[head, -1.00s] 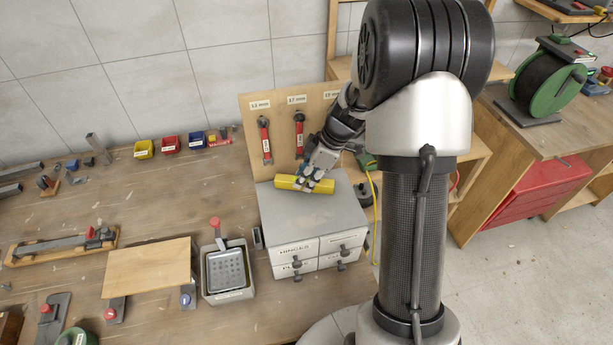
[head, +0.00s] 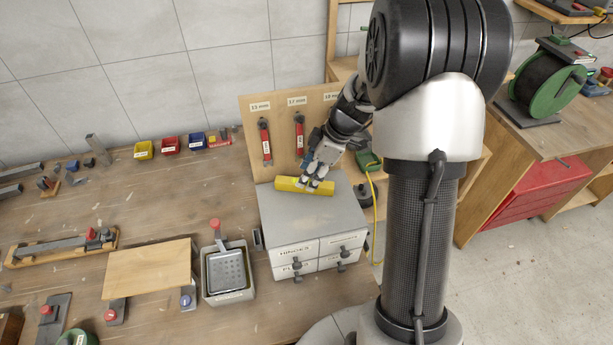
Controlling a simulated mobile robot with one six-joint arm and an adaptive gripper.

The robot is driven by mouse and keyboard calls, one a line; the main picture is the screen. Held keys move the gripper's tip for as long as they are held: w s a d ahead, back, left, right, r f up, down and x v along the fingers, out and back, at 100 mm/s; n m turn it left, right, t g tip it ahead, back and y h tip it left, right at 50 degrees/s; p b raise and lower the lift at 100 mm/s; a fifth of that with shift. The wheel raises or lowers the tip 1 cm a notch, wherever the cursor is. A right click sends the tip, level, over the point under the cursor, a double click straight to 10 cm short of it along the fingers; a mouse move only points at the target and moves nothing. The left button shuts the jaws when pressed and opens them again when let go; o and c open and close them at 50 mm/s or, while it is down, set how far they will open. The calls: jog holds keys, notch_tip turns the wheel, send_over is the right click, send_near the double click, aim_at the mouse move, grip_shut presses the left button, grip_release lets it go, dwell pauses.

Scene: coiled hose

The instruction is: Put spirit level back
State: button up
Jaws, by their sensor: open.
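The yellow spirit level (head: 291,184) lies flat on the grey top of the small drawer cabinet (head: 330,215). My gripper (head: 317,181) is open just above the right half of the level. The fingertips overlap the level in the picture, and I cannot tell whether they touch it. Most of the level's length shows to the left of the fingers, with a short end to the right.
A tool board (head: 281,130) with red-handled wrenches stands behind the cabinet. A grey tray (head: 227,275) stands left of it on the workbench. A yellow cable (head: 374,215) hangs at the cabinet's right. Small coloured bins (head: 170,145) line the bench's back.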

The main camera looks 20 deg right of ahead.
jog(key=v, duration=0.9)
jog(key=s+a+r+m+h, duration=0.1)
jog(key=s+a+r+m, duration=0.1)
jog(key=s+a+r, duration=0.35)
jog(key=s+a+r+m+t+h, duration=0.1)
jog(key=s+a+m, duration=0.3)
jog(key=s, duration=0.5)
jog(key=s+a+r+m+t+h, duration=0.1)
jog(key=s+a+r+m, duration=0.2)
jog(key=s, duration=0.6)
jog(key=shift+a+r+m+h+p, duration=0.3)
jog(key=shift+a+r+m+p, duration=0.1)
jog(key=shift+a+m, duration=0.6)
jog(key=shift+d, duration=0.15)
